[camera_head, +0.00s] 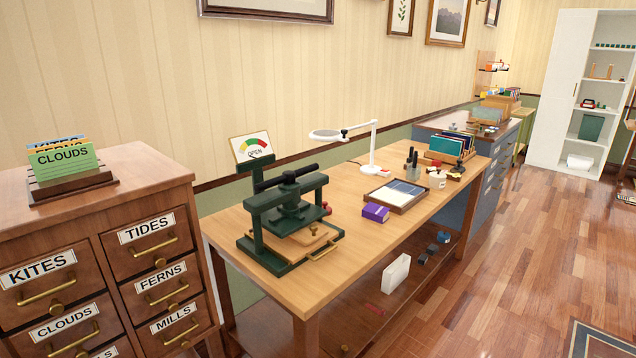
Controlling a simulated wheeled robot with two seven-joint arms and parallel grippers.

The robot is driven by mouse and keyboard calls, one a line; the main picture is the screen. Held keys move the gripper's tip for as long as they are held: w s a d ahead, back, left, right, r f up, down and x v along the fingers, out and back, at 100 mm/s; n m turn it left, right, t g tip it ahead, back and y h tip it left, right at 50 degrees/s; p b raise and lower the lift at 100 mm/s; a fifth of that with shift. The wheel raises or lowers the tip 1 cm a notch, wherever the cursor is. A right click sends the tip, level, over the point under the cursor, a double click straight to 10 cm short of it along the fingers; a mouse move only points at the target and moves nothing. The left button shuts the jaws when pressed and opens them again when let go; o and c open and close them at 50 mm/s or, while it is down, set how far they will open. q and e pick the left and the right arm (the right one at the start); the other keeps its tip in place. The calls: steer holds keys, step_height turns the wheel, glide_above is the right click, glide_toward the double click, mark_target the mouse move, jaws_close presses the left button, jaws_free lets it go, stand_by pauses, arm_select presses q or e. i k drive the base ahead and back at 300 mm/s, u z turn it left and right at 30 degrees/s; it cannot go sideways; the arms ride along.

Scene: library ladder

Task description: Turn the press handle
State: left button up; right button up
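The dark green press (290,224) stands on the left part of the wooden workbench. Its black handle (293,175) is a bar lying across the top of the frame, above the screw. Below the screw a dark plate sits over a light wooden board (303,242) with a brass pull at the front. Neither of my grippers shows in the head view.
A card cabinet (110,200) with brass pulls stands left of the workbench (357,240). Right of the press are a purple box (376,212), a framed tray (397,195) and a white lamp (373,150).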

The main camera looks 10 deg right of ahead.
mark_target(288, 177)
steer(key=z, duration=0.75)
steer(key=i, duration=1.45)
steer(key=u, duration=0.65)
